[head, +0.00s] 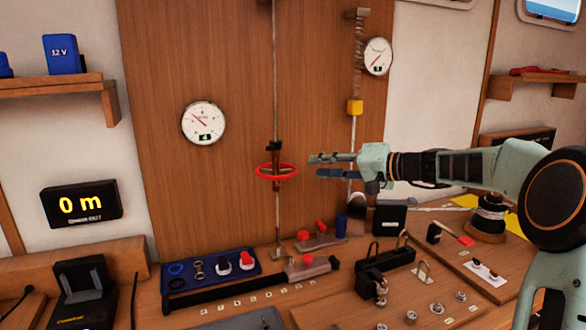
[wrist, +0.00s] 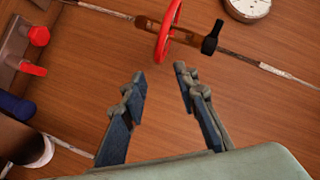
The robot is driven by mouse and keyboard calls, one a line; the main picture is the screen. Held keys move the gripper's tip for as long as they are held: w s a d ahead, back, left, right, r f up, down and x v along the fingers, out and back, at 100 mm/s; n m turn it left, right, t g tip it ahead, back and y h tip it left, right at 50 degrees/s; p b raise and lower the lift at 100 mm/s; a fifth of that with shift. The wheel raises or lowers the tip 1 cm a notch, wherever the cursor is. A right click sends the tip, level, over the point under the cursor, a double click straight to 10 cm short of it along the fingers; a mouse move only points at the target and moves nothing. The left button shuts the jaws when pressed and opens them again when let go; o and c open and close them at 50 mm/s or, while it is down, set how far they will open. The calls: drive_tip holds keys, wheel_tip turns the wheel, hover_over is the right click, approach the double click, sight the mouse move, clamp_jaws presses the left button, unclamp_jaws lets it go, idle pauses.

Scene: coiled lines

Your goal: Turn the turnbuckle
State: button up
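The turnbuckle (head: 275,150) sits on a thin vertical rod against the wooden wall panel. A red ring handwheel (head: 277,171) circles it. In the wrist view the turnbuckle body (wrist: 190,37) lies along a slanting rod, and the red wheel (wrist: 167,32) is seen nearly edge-on beyond the fingertips. My gripper (head: 318,166) is to the right of the wheel in the head view, pointing left. In the wrist view my gripper (wrist: 160,75) has its fingers spread, with nothing between them, and appears apart from the wheel.
A round gauge (head: 203,123) hangs left of the rod; another gauge (head: 378,56) and a rod with a yellow block (head: 355,107) are to the right. Below, the bench holds a blue tray (head: 179,283), red-handled levers (head: 308,259) and a black caddy (head: 385,264).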

sight(292, 167)
drive_tip(key=p+x, duration=0.1)
drive_tip(key=x, duration=0.8)
drive_tip(key=shift+w+a+f, duration=0.15)
drive_tip(key=shift+a+f, duration=0.05)
drive_tip(key=shift+a, duration=0.15)
clamp_jaws()
